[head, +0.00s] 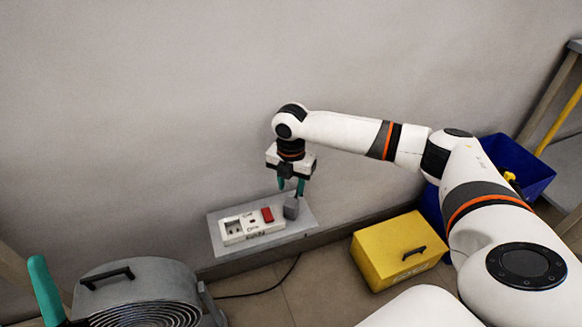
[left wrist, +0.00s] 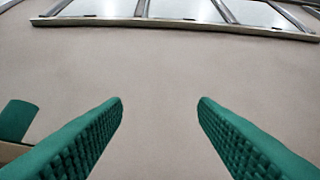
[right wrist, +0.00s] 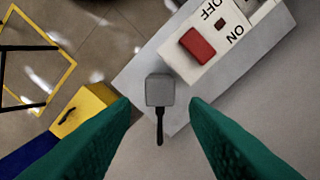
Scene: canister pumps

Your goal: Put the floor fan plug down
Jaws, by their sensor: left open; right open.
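The floor fan plug (head: 291,208) is a small grey block at the right end of the light grey shelf (head: 292,236), beside the switch panel. In the right wrist view the plug (right wrist: 160,89) has a short black cord end and appears over the shelf edge between the fingers. My right gripper (head: 291,187) is just above the plug, pointing down. Its teal fingers are open, with a gap on both sides of the plug in the right wrist view. My left gripper (left wrist: 160,100) is open and empty, facing the wall; one of its fingers shows at the lower left of the head view.
The white panel (head: 251,224) with a socket and red switch (head: 267,215) lies on the shelf. The grey floor fan (head: 143,291) stands below left, a black cable (head: 262,292) on the floor beside it. A yellow box (head: 400,249) and blue bin (head: 515,168) stand to the right.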

